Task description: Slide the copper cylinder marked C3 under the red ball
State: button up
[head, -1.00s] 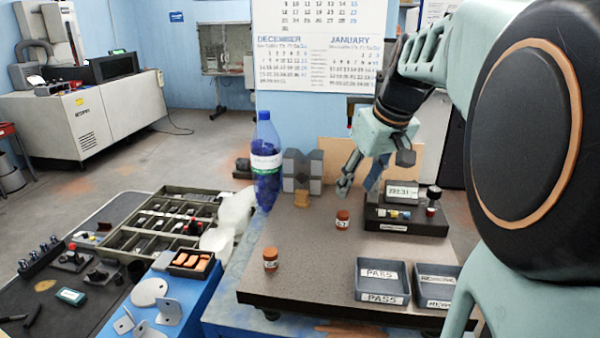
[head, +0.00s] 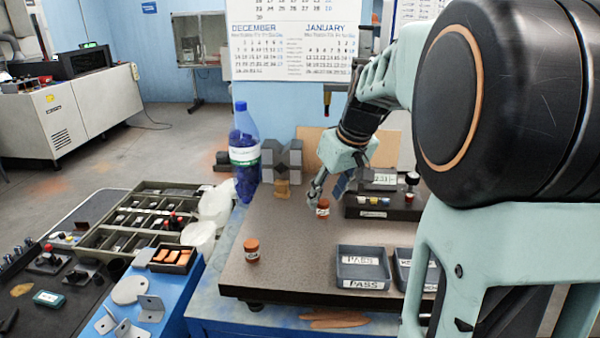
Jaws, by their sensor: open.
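One small copper cylinder (head: 323,208) with a white label stands upright on the dark stone plate (head: 285,262), near its middle. A similar copper cylinder (head: 252,250) stands at the plate's left front. Both labels are too small to read surely, so I cannot tell which is C3. My gripper (head: 326,194) points down, open, with its fingers close above or beside the middle cylinder; I cannot tell whether they touch it. A small red part (head: 409,197), perhaps the red ball, shows under a grey-topped post on the black instrument (head: 372,211) at right, which has a display.
A PASS tray (head: 362,283) and a second grey tray (head: 404,282) stand at the plate's front right. Grey blocks (head: 282,160) and a blue bottle (head: 244,160) stand at the back left. The plate between the two cylinders is clear.

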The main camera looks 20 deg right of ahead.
aim_at(323, 202)
jog(key=shift+x, duration=1.75)
jog(key=shift+c, duration=0.6)
grip_shut()
